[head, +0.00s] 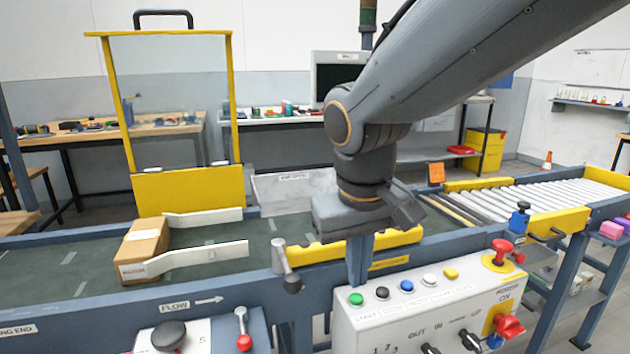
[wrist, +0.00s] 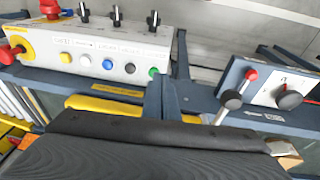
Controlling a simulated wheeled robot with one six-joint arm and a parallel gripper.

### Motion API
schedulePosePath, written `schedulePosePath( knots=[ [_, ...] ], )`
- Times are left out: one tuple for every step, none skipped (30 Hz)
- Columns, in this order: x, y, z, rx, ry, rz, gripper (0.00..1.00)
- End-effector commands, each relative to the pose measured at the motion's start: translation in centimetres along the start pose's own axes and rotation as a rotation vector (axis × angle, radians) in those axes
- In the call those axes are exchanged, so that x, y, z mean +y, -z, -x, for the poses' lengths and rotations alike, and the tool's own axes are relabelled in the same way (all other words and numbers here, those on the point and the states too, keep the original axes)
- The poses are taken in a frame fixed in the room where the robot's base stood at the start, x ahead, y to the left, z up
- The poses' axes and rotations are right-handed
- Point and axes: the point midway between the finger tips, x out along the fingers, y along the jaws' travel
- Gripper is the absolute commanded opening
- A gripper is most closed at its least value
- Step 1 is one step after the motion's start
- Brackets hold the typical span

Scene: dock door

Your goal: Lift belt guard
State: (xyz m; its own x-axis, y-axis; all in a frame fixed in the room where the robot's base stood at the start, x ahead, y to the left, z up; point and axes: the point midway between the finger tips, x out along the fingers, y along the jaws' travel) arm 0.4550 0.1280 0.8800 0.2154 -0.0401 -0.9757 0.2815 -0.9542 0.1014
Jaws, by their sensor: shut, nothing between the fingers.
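The belt guard (head: 178,92) is a yellow frame with a clear pane and a black handle (head: 163,14) on top. In the head view it stands upright at the left, at the far side of the belt, with a yellow panel (head: 190,188) at its bottom. My gripper (head: 402,208) is well to the right of the guard, above the near edge of the conveyor, behind the control box. It is shut and holds nothing. In the wrist view my dark gripper (wrist: 165,128) fills the bottom. The guard does not show there.
A cardboard box (head: 145,245) lies on the green belt (head: 95,258) between white guide rails. The control box (head: 430,305) with buttons and knobs stands in front of the belt; it also shows in the wrist view (wrist: 105,50). Metal rollers (head: 520,200) lie at right.

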Motion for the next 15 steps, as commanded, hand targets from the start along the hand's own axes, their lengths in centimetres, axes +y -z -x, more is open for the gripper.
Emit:
schedulePosePath(
  knots=[
    [0.7,-2.0,-1.2,-0.041,0.02,-0.021,0.0],
    [0.9,-3.1,-1.9,-0.062,0.034,-0.03,0.0],
    [1.1,-4.6,-2.6,-0.088,0.053,-0.042,0.0],
    [1.2,-5.7,-3.2,-0.107,0.068,-0.051,0.0],
    [1.3,-6.7,-3.6,-0.124,0.083,-0.061,0.0],
    [1.4,-8.1,-4.3,-0.146,0.103,-0.075,0.0],
    [1.4,-9.1,-4.7,-0.162,0.119,-0.085,0.0],
    [1.3,-10.1,-5.2,-0.178,0.135,-0.097,0.0],
    [1.2,-11.5,-5.7,-0.197,0.156,-0.112,0.0],
    [1.4,-11.0,-5.0,-0.192,0.15,-0.111,0.0],
    [1.6,-10.8,-4.6,-0.191,0.147,-0.115,0.0],
    [1.9,-10.8,-4.3,-0.192,0.143,-0.121,0.0],
    [2.2,-10.8,-4.0,-0.193,0.14,-0.127,0.0],
    [2.5,-10.8,-3.8,-0.193,0.137,-0.133,0.0],
    [2.9,-10.7,-3.5,-0.193,0.134,-0.14,0.0]
  ],
)
